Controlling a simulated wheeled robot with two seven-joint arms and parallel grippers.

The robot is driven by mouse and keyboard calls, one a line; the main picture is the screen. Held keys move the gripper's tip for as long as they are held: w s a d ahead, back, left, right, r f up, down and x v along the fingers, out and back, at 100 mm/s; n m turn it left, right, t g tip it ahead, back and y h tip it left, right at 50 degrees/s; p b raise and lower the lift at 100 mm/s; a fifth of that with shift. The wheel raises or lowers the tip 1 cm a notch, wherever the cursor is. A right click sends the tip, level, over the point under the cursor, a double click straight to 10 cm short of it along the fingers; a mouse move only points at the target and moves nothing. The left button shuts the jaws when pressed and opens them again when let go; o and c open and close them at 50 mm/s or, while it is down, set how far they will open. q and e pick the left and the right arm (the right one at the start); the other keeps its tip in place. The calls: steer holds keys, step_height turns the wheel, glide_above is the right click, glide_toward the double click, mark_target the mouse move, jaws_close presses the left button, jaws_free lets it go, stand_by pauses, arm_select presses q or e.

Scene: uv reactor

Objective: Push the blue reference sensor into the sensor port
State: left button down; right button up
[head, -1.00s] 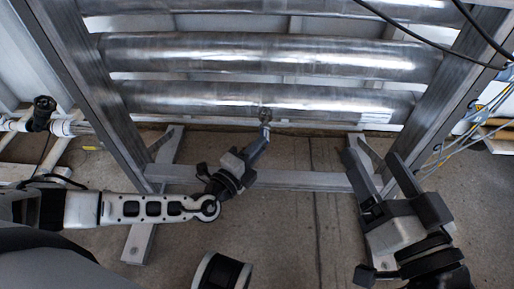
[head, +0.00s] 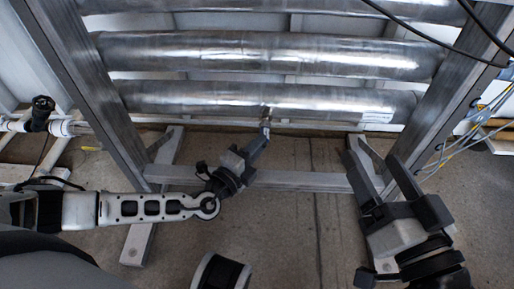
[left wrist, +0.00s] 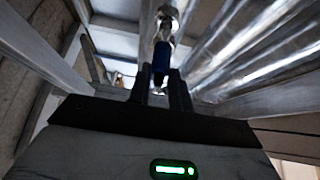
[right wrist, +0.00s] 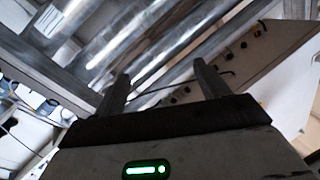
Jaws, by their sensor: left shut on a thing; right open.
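The blue reference sensor (left wrist: 162,58) is a small blue cylinder with a metal end, held upright between the fingers of my left gripper (left wrist: 160,75) in the left wrist view. The metal sensor port (left wrist: 167,20) is just above it, in line with the sensor. Whether the sensor's tip is inside the port cannot be made out. In the head view my left gripper (head: 258,146) is just below the lowest steel tube, with the sensor (head: 265,132) showing small at its tip. My right gripper (head: 370,162) is open and empty at the right, away from the port.
Horizontal steel tubes (head: 250,100) span a metal frame with slanting posts (head: 83,95). A lower crossbar (head: 300,181) runs behind my grippers. Cables hang at the upper right (head: 430,38). The concrete floor between my arms is clear.

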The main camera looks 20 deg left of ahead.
arm_select(q)
steer(key=shift+w+a+b, duration=0.1)
steer(key=shift+w+b, duration=0.25)
steer(key=shift+w, duration=0.1)
steer(key=shift+w+a+f+b, duration=0.1)
steer(key=shift+w+b, duration=0.2)
steer(key=shift+b, duration=0.05)
steer(key=shift+w, duration=0.2)
steer(key=shift+w+a+b, duration=0.15)
steer(key=shift+w+b, duration=0.1)
steer(key=shift+b, duration=0.25)
steer(key=shift+w, duration=0.15)
